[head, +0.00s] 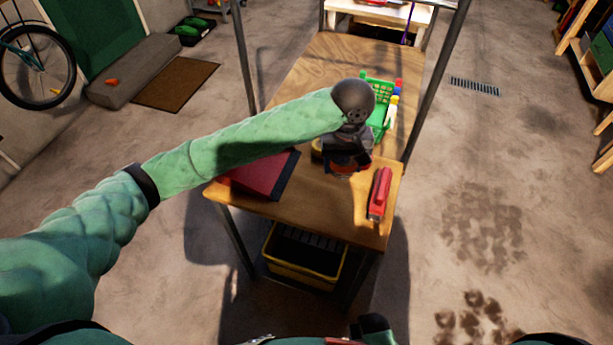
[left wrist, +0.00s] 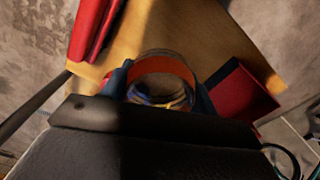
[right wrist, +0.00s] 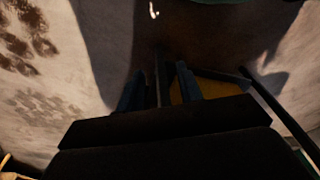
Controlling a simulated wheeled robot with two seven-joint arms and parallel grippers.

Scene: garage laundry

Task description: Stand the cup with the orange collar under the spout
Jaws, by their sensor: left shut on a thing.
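The cup with the orange collar (head: 345,170) is at my left gripper (head: 347,158), above or on the near part of the wooden table; I cannot tell whether it touches the top. In the left wrist view the clear cup with its orange band (left wrist: 165,68) sits between the two fingers of my left gripper (left wrist: 162,88), which is shut on it. No spout can be made out; my left arm and hand hide part of the table. My right gripper (right wrist: 160,88) is low, with its fingers apart and nothing seen between them.
On the wooden table (head: 310,70), a dark red book-like thing (head: 250,180) lies left of the cup and a red tool (head: 380,192) right. A green basket (head: 378,92) with small coloured things stands behind. A yellow crate (head: 300,265) is underneath. Metal posts rise beside the table.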

